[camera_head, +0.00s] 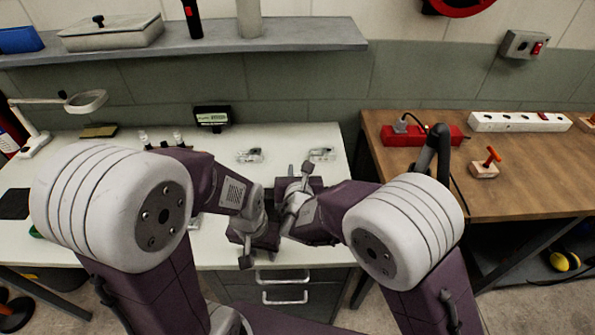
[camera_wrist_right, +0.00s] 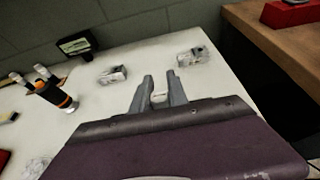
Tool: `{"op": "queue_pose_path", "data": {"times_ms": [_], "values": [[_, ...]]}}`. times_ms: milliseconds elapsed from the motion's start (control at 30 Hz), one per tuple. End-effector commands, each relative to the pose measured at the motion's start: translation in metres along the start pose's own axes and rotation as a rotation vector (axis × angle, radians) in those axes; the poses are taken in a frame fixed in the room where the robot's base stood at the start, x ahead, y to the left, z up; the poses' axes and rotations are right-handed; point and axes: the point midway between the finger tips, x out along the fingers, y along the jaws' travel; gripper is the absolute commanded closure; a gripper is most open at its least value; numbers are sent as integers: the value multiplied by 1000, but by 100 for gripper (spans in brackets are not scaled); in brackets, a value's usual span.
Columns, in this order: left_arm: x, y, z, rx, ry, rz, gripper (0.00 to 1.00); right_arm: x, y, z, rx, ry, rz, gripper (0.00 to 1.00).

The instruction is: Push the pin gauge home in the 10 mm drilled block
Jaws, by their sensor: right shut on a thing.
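My right gripper (camera_head: 298,185) is over the front middle of the white table. In the right wrist view its two fingers (camera_wrist_right: 161,84) are closed around a small pale thing (camera_wrist_right: 160,98), too small to identify surely as the pin gauge. Two small clear-and-grey items lie beyond the fingers: one on the left (camera_head: 249,155) (camera_wrist_right: 113,75) and one on the right (camera_head: 321,154) (camera_wrist_right: 194,57). I cannot tell which, if either, is the 10 mm drilled block. My left gripper (camera_head: 247,250) is lower, near the table's front edge; its jaw opening is not clear.
A dark display unit (camera_head: 212,116) stands at the back of the white table (camera_head: 290,135). An orange-and-black object (camera_wrist_right: 62,97) stands left of the gripper in the wrist view. A shelf (camera_head: 300,36) hangs above.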

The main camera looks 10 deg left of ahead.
Motion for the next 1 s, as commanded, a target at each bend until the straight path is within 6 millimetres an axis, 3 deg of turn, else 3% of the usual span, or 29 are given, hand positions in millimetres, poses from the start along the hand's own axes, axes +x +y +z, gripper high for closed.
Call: {"op": "queue_pose_path", "data": {"times_ms": [1000], "values": [[11, 0, 2, -1, -2, 0, 64, 4, 0, -1, 0, 2, -1, 100]]}}
